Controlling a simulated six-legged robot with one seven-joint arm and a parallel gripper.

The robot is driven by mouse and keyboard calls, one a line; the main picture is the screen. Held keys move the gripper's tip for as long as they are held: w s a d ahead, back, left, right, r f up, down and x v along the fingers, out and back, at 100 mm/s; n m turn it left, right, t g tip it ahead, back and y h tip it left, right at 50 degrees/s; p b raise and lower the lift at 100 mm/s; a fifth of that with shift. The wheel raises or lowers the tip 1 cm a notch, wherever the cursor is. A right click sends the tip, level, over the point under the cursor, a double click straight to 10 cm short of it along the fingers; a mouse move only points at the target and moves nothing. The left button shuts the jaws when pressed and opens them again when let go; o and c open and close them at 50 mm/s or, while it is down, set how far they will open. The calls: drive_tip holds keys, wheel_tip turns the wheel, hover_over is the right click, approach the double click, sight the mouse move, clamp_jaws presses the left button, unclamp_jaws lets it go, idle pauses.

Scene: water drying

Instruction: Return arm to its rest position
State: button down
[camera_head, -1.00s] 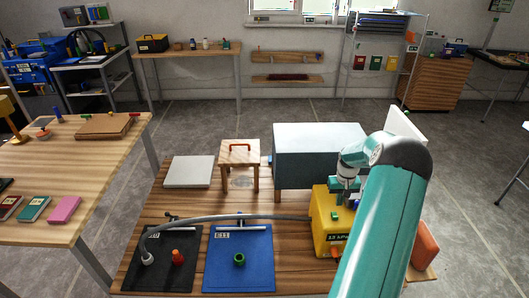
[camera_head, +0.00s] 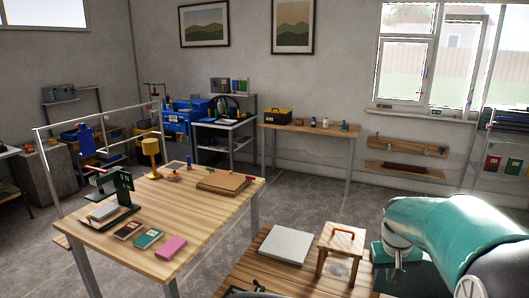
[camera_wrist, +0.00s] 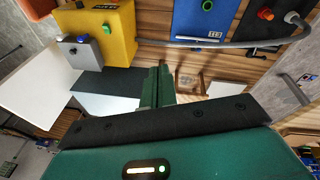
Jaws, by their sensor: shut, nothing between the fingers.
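My arm (camera_head: 445,230) is teal with a pale joint and enters the head view at the lower right, bent and reaching left, to the right of the stool. The fingers cannot be made out clearly there. In the wrist view my gripper (camera_wrist: 158,88) shows two dark green fingers pressed together with nothing between them. They hang above the wooden workbench and touch no object that I can see.
A small wooden stool (camera_head: 340,247) and a light slab (camera_head: 287,244) stand left of my arm. A wooden table (camera_head: 160,215) stands further left.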

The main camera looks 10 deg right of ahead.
drive_tip(key=s+a+r+n+t, duration=0.1)
drive_tip(key=s+a+r, duration=0.3)
drive_tip(key=a, duration=0.3)
drive_tip(key=s+a+r+t, duration=0.1)
drive_tip(key=s+a+r, duration=0.25)
drive_tip(key=a, duration=0.35)
drive_tip(key=s+a+n+t+y, duration=0.1)
drive_tip(key=s+a+t+y, duration=0.1)
drive_tip(key=s+a, duration=0.7)
drive_tip(key=shift+s+a+r+n, duration=0.25)
drive_tip(key=shift+s+n, duration=0.15)
drive_tip(key=shift+s, duration=0.45)
